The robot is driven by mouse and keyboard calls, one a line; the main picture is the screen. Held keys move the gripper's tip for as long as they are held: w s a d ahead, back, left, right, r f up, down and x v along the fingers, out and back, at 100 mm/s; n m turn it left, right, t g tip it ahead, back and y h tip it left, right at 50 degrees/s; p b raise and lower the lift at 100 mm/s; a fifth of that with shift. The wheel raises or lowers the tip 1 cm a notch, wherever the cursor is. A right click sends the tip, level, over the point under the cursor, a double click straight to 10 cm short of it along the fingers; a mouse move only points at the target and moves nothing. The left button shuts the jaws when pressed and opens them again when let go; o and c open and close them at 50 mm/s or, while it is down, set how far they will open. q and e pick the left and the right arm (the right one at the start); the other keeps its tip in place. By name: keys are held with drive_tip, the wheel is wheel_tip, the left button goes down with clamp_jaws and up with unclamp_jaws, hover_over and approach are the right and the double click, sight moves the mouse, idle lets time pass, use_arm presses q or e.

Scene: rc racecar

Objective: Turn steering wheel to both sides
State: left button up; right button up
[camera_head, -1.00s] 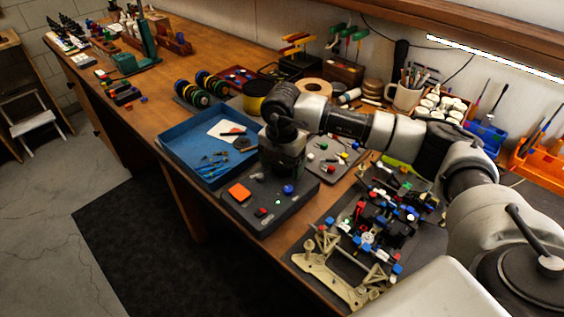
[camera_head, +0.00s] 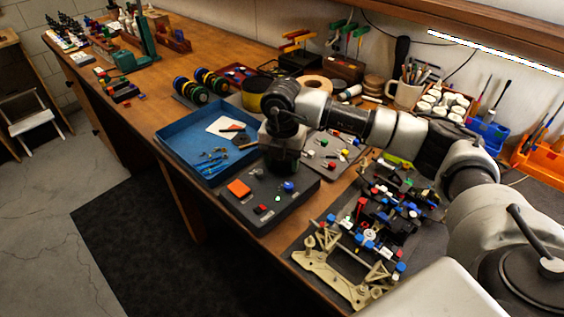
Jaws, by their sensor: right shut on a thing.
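My right gripper (camera_head: 283,163) points down at the back part of a dark control box (camera_head: 245,212). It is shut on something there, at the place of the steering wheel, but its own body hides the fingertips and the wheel. The box top also carries an orange square (camera_head: 239,188), a small red button (camera_head: 261,209) and a blue knob (camera_head: 289,186). The partly built racecar (camera_head: 385,215), with a beige frame (camera_head: 331,277) at its front, sits on a dark mat to the right of the box. My left gripper is not in view.
A blue tray (camera_head: 172,138) with small tools lies left of the box. A grey parts tray (camera_head: 337,146) lies behind it. My right arm spans above the bench.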

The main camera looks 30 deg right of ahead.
drive_tip(key=n+b, duration=0.2)
drive_tip(key=n, duration=0.2)
drive_tip(key=shift+d+n+b, duration=0.1)
drive_tip(key=shift+n+b, duration=0.35)
drive_tip(key=shift+n, duration=0.65)
drive_tip(key=o, duration=0.9)
drive_tip(key=shift+r, duration=0.1)
wheel_tip(320, 180, up, 11)
drive_tip(key=shift+f+b, duration=0.15)
drive_tip(key=shift+b, duration=0.35)
